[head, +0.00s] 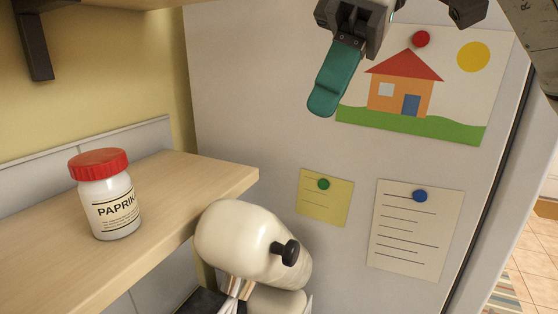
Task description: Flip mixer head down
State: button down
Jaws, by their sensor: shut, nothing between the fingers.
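The stand mixer is at the lower middle of the head view. Its cream, rounded mixer head (235,232) has a black knob (290,252) on its right side. A metal whisk (236,288) hangs below the head, and the mixer's base is mostly cut off by the bottom edge. My gripper (324,112) is at the upper middle, above the mixer head and apart from it. Its teal fingers are together and point downward, with nothing between them.
A paprika jar with a red lid (108,195) stands on the wooden shelf (190,180) left of the mixer. Behind is a grey fridge (240,100) with a house drawing (403,92), a yellow note (325,200) and a white note (415,235). A dark bracket (35,47) is at upper left.

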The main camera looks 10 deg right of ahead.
jog(key=shift+s+r, duration=0.1)
jog(key=p+x, duration=0.1)
jog(key=x, duration=0.9)
jog(key=shift+d+p, duration=0.1)
jog(key=shift+p, duration=0.25)
